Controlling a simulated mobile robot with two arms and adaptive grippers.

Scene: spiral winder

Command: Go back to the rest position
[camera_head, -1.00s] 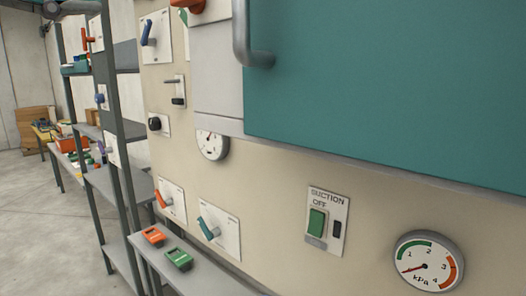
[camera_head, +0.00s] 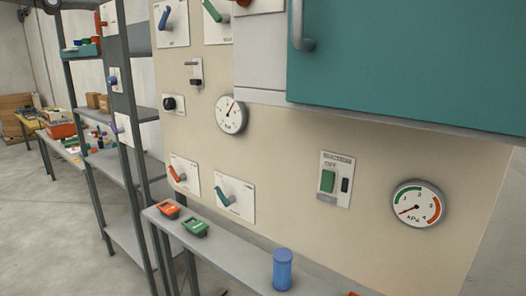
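Neither of my grippers shows in the head view. The panel (camera_head: 290,140) of the spiral winder stands before me. It carries a suction switch (camera_head: 328,181) with a green rocker and the label OFF. A kPa gauge (camera_head: 418,204) with a green and red scale is to its right, its needle at the low end. A second gauge (camera_head: 231,115) is at the upper middle. An orange-handled switch (camera_head: 178,173) and a teal-handled switch (camera_head: 233,196) are lower left. A teal cabinet door (camera_head: 410,65) with a grey handle (camera_head: 299,28) is at the upper right.
A narrow grey shelf (camera_head: 235,254) below the panel holds an orange device (camera_head: 168,210), a green device (camera_head: 195,228) and a blue cylinder (camera_head: 283,270). A metal rack (camera_head: 122,175) stands at the left. Open floor (camera_head: 40,220) lies left of it.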

